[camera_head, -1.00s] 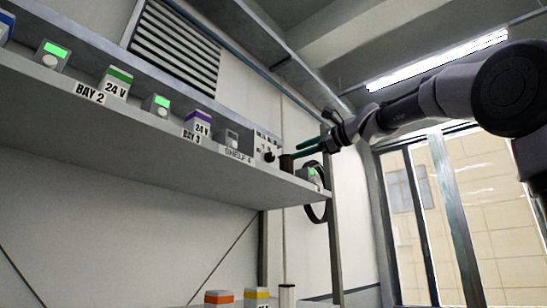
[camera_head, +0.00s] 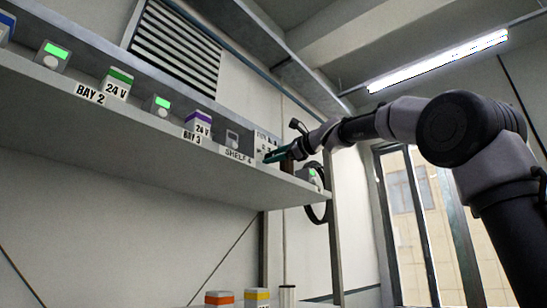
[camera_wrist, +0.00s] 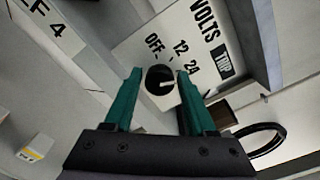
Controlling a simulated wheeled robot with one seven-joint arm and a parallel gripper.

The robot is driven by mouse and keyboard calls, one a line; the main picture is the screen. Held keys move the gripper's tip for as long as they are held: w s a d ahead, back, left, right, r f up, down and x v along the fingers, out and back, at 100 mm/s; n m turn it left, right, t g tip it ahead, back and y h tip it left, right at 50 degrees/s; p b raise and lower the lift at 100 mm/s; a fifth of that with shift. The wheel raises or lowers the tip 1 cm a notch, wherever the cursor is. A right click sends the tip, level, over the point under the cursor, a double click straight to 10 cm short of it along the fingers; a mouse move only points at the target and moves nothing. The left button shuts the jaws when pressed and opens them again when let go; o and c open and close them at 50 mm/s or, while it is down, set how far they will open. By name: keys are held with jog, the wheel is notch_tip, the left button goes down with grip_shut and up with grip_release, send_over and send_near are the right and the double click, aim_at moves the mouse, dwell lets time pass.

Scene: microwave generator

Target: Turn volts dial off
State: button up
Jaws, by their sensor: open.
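The volts dial (camera_wrist: 160,80) is a round black knob on a white panel (camera_wrist: 150,40) marked VOLTS, OFF, 12 and 24. Its white mark points to the right, nearest the 24 label. My gripper (camera_wrist: 160,73) is open, with one green finger on each side of the dial. A gap shows between the knob and each finger. In the head view my gripper (camera_head: 274,156) is in front of the panel (camera_head: 264,141) at the right end of the shelf, and the dial is hidden behind it.
The shelf (camera_head: 150,155) holds several meters and 24 V boxes to the left. A small meter with a green screen (camera_head: 314,176) stands close on the right. A black cable loop (camera_wrist: 262,140) hangs near the shelf end. Open room lies right of it.

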grip_shut()
jog(key=shift+n, duration=0.4)
jog(key=n, duration=1.6)
jog(key=shift+f+n, duration=0.3)
jog(key=shift+n, duration=0.4)
